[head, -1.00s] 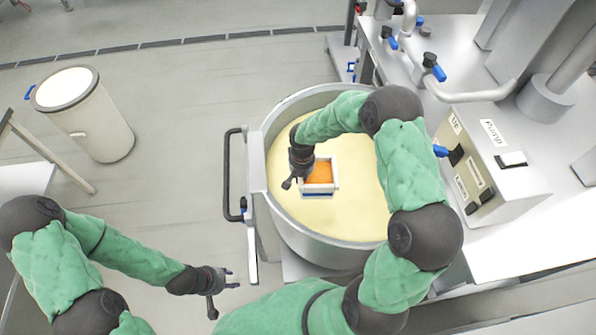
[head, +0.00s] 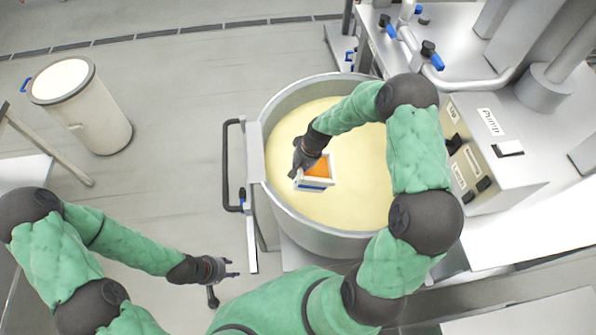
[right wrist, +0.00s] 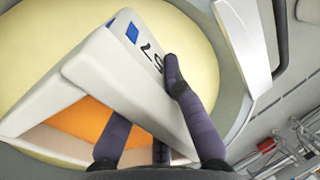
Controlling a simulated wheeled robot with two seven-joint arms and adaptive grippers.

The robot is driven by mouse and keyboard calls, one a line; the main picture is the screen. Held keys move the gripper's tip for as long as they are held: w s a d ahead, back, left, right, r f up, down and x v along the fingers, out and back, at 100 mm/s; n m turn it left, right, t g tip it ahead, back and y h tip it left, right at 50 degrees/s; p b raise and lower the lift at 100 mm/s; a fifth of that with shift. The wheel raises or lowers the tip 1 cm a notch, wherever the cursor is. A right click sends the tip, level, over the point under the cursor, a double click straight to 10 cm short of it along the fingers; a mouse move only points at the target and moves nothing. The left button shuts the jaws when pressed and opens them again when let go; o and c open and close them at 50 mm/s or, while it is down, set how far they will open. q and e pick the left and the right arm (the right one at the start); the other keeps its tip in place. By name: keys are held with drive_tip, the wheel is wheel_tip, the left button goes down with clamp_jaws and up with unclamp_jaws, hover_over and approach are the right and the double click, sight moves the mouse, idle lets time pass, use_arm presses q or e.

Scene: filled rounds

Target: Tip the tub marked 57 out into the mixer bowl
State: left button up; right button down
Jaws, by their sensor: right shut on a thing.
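The white tub (head: 318,183) holds orange contents (head: 319,167) and is over the mixer bowl (head: 294,99) in the head view. My right gripper (head: 298,170) is shut on its wall. The tub looks turned and somewhat tilted. In the right wrist view the tub wall (right wrist: 105,62) has a blue patch and dark digits that look like 57, partly covered by a finger of my right gripper (right wrist: 145,105). Orange still shows inside the tub. The bowl holds a pale yellow mass (head: 362,160); no orange shows on it. My left gripper (head: 222,275) is open and empty, left of the bowl.
A control box (head: 498,165) with labels and switches stands right of the bowl. A black handle bar (head: 229,165) is at the bowl's left side. A lidded bin (head: 100,120) stands on the floor at left. Pipes with blue-handled valves (head: 434,58) are behind. Floor between bin and bowl is clear.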

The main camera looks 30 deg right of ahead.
drive_tip(key=shift+w+t+y+b, duration=0.1)
drive_tip(key=shift+t+y+b, duration=0.85)
drive_tip(key=shift+b, duration=3.6)
drive_tip(key=y+b, duration=0.2)
drive_tip(key=b, duration=0.1)
drive_tip(key=shift+d, duration=0.2)
drive_tip(key=b, duration=0.1)
drive_tip(key=y+b, duration=0.1)
drive_tip(key=b, duration=0.1)
drive_tip(key=shift+s+d+r, duration=0.2)
drive_tip(key=shift+d+r, duration=0.05)
drive_tip(key=shift+r, duration=0.15)
drive_tip(key=y+b, duration=0.1)
drive_tip(key=b, duration=0.1)
drive_tip(key=d+r+t+y+b, duration=0.1)
drive_tip(key=b, duration=0.1)
drive_tip(key=shift+s+d+r+t+y, duration=0.1)
drive_tip(key=shift+s+r+t+y, duration=0.05)
drive_tip(key=shift+s+t+y, duration=0.1)
drive_tip(key=y+b, duration=0.1)
drive_tip(key=d+b, duration=0.1)
drive_tip(key=b, duration=0.1)
drive_tip(key=s+d+y+b, duration=0.1)
drive_tip(key=shift+r+t+y, duration=0.3)
drive_tip(key=shift+t, duration=0.1)
drive_tip(key=shift+s+d+r+y+b, duration=0.15)
drive_tip(key=shift+d+r+y+b, duration=0.2)
drive_tip(key=shift+y+b, duration=0.3)
